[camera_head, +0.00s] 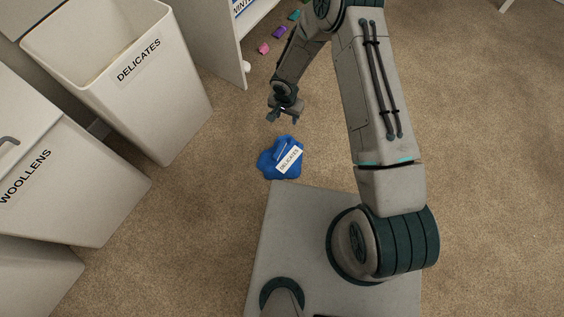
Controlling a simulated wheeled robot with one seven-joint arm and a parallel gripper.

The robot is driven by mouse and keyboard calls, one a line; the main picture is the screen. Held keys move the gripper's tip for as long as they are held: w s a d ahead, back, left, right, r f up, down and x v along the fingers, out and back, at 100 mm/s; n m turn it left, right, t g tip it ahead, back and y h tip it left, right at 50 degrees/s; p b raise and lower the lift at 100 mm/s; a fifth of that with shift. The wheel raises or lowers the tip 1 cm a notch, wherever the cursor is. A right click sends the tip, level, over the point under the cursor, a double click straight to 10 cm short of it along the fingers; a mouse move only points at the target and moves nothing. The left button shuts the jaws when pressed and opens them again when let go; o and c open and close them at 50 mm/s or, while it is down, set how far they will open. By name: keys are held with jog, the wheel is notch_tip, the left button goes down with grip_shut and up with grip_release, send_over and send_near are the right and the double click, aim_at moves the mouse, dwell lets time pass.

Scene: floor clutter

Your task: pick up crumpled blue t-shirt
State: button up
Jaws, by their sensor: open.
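The crumpled blue t-shirt (267,163) lies on the carpet just beyond the front edge of my base. My gripper (282,119) is open and empty, pointing down. In the picture it shows just above the shirt and apart from it. Its exact height over the floor is hard to tell.
An open white bin labelled "DELICATES" (180,105) stands at the upper left. A lidded bin labelled "WOOLLENS" (75,190) stands below it. A white shelf unit (222,45) is at the top, with small coloured items (280,32) beside it. Carpet at the right is clear.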

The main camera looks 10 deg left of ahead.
jog(key=b, duration=0.1)
send_over(282, 143)
jog(key=s, duration=0.1)
notch_tip(282, 143, down, 7)
jog(key=shift+g, duration=0.3)
notch_tip(282, 143, down, 7)
jog(key=b, duration=0.2)
jog(key=shift+a+f+b, duration=0.1)
jog(key=shift+b, duration=0.3)
jog(key=shift+w+f+b, duration=0.2)
jog(key=shift+f+b, duration=0.55)
jog(key=shift+f, duration=0.75)
jog(key=shift+w+f+b, duration=0.2)
jog(key=shift+f+b, duration=0.55)
jog(key=shift+f, duration=0.75)
grip_shut()
